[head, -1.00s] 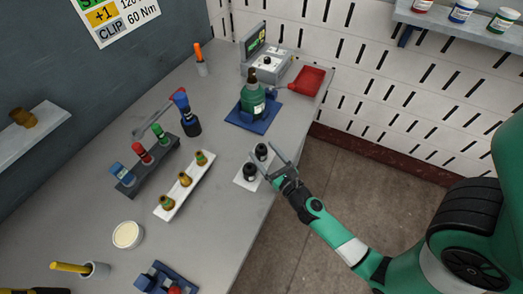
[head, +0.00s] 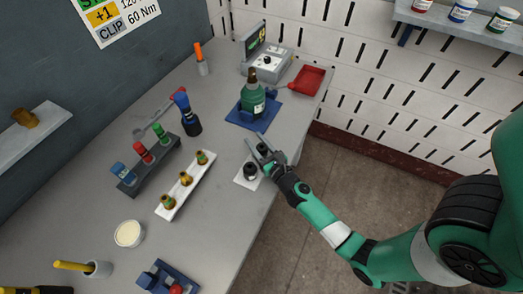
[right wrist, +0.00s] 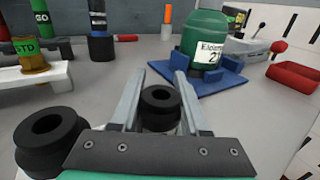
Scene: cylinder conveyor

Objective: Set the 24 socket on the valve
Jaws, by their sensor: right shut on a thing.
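Two black round sockets stand on a white plate (head: 243,184) at the table's right edge; I can read no size on either. My right gripper (head: 263,142) is shut on the farther one, which shows between its fingers as a black ring (right wrist: 161,101). The nearer socket (head: 250,171) is free, left of the gripper in the right wrist view (right wrist: 48,137). A green cylinder (head: 252,100) stands upright in a blue holder (head: 240,120) just beyond. Its brown valve (head: 252,76) is on top, out of the right wrist view. My left gripper is not in view.
Left of the plate are a white tray (head: 178,200) of brass valves and a dark rack (head: 150,168) with blue, red and green tools. A red tray (head: 308,79) and a grey device (head: 266,66) stand behind the cylinder.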

